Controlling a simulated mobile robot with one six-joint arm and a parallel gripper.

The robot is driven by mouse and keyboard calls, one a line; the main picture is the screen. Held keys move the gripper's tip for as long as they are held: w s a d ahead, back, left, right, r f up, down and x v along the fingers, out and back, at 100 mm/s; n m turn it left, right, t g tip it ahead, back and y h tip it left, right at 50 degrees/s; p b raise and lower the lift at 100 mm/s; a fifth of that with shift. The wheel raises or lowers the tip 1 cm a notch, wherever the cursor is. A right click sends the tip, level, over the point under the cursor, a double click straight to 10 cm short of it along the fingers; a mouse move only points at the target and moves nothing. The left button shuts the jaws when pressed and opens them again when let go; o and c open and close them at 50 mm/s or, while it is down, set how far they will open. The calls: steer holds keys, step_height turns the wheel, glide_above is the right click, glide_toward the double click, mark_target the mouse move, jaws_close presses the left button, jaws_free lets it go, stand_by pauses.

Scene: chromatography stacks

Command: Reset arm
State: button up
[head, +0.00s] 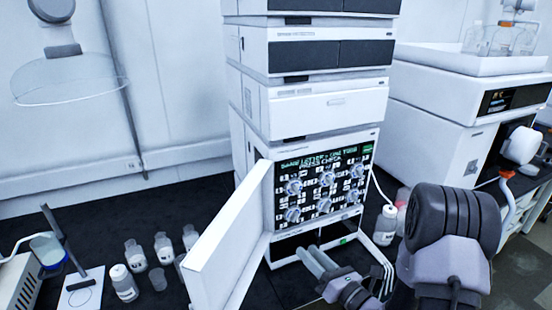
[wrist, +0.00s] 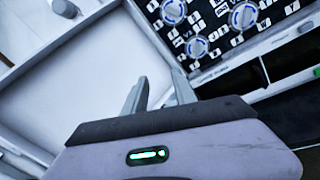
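My gripper (head: 317,256) is in front of the lower part of the chromatography stack (head: 315,110), with its fingers pointing toward the valve panel (head: 322,180). In the wrist view my gripper (wrist: 160,80) has its two fingers apart, with nothing between them. The stack's white door (head: 232,235) stands swung open to the left of the panel. In the wrist view the door (wrist: 75,95) fills the left side behind the fingers. The panel's knobs (wrist: 196,46) show at the top right. I cannot tell whether a fingertip touches the door or the panel edge.
Several small bottles (head: 124,283) stand on the dark bench left of the door. A capped bottle (head: 385,225) and thin tubing are right of the stack, close to my arm. A white instrument (head: 440,110) stands at the right. A stand (head: 80,285) is at the far left.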

steer(key=s+a+r+n+g+y+b, duration=0.1)
steer(key=s+a+r+n+g+y, duration=0.25)
steer(key=a+r+n+y, duration=0.35)
steer(key=s+a+n+g+h+b, duration=0.3)
steer(key=s+a+n+g, duration=0.65)
steer(key=s+n, duration=0.35)
steer(key=s+d+f+n+g+h+b, duration=0.2)
steer(key=s+d+n+h, duration=0.3)
steer(key=s, duration=0.5)
steer(key=d+r+n+t+h, duration=0.2)
steer(key=d+n+t+h, duration=0.2)
steer(key=d+n+h, duration=0.1)
steer(key=shift+d+r+n+t+h+b, duration=0.15)
steer(key=shift+d+n+t+h+b, duration=0.3)
steer(key=shift+d, duration=0.65)
steer(key=shift+w, duration=0.1)
